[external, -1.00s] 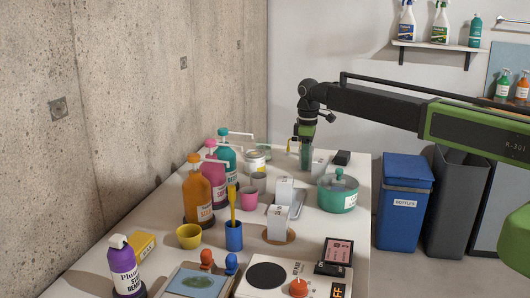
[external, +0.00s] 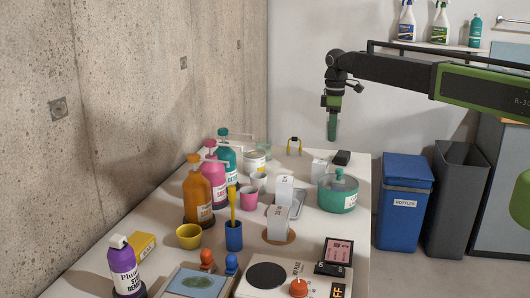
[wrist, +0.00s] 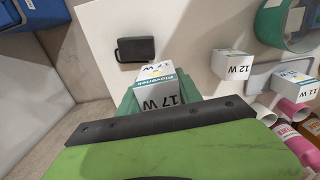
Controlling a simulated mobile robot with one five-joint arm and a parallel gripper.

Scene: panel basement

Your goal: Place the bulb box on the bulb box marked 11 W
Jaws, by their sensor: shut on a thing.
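My gripper (external: 332,134) is shut on a white bulb box marked 17 W (wrist: 160,90), seen between its teal fingers in the wrist view. In the external view it hangs above the far right of the table, and the fingers hide the held box. The bulb box marked 11 W (wrist: 296,84) is at the right in the wrist view. It looks to be the white box (external: 285,187) by the grey tray in the external view. The held box is apart from it, higher and farther back.
A box marked 12 W (wrist: 233,65) stands beside a black object (external: 341,158). Another white box (external: 279,222) stands on a round mat. A green pot (external: 338,195) is right of the 11 W box; bottles (external: 213,185) and cups line the left.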

